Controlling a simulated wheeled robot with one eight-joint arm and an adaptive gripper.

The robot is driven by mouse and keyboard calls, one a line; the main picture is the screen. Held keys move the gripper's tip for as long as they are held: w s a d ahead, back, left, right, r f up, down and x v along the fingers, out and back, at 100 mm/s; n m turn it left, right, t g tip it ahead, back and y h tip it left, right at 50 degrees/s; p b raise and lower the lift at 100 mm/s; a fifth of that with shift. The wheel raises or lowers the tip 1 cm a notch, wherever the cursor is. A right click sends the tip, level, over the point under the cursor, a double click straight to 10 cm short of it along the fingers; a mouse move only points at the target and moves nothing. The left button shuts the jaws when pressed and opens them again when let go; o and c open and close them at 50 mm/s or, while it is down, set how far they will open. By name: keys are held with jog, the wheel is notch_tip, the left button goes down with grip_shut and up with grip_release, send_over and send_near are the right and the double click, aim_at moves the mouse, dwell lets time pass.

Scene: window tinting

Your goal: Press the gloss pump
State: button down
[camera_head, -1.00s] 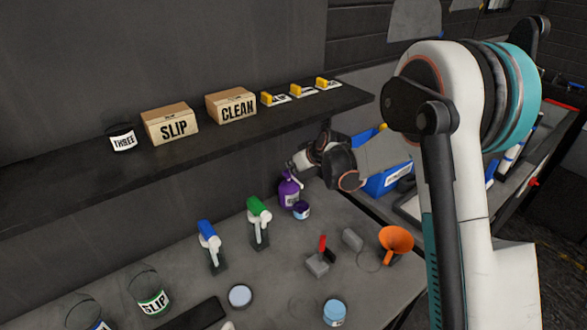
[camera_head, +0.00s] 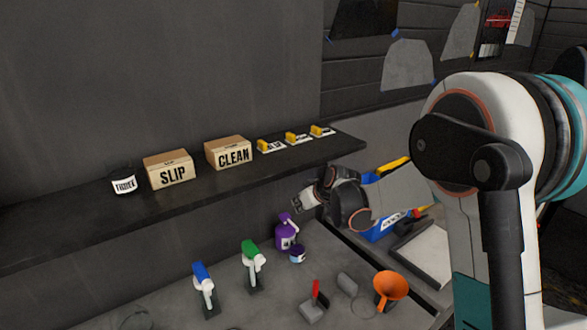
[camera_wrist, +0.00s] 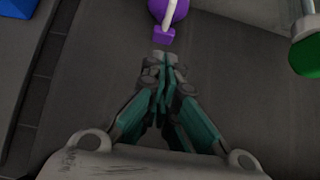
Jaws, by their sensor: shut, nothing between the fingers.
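The purple pump bottle (camera_head: 286,236) stands on the bench close to the wall, with a purple head on a pale stem. My gripper (camera_head: 298,206) is shut and empty, slightly above and right of the pump head in the head view. In the wrist view, the shut fingertips (camera_wrist: 163,60) point at the purple pump bottle (camera_wrist: 172,10), whose body is cut by the top edge. A small purple block, seemingly the pump head, shows just ahead of the fingertips. I cannot tell whether they touch.
The dark shelf (camera_head: 110,215) with boxes runs above.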

jog(key=s+d+r+m+h+b, duration=0.15)
jog(key=s+d+r, duration=0.25)
jog(key=s, duration=0.5)
jog(key=s+d+r+m+h+b, duration=0.1)
jog(key=s+d+r+m+b, duration=0.25)
jog(key=s, duration=0.65)
jog(key=s+d+f+h+b, duration=0.1)
jog(key=s+d+f+b, duration=0.1)
jog(key=s, duration=0.9)
jog(key=s+d+f+m+h+b, duration=0.1)
jog(key=s+d+f+b, duration=0.2)
jog(key=s, duration=0.8)
jog(key=d+f, duration=0.2)
jog(key=d, duration=0.1)
jog(key=shift+s+d+m, duration=0.15)
jog(key=shift+d+m, duration=0.15)
jog(key=shift+d, duration=0.1)
jog(key=shift+r+h, duration=0.1)
jog(key=shift+h, duration=0.15)
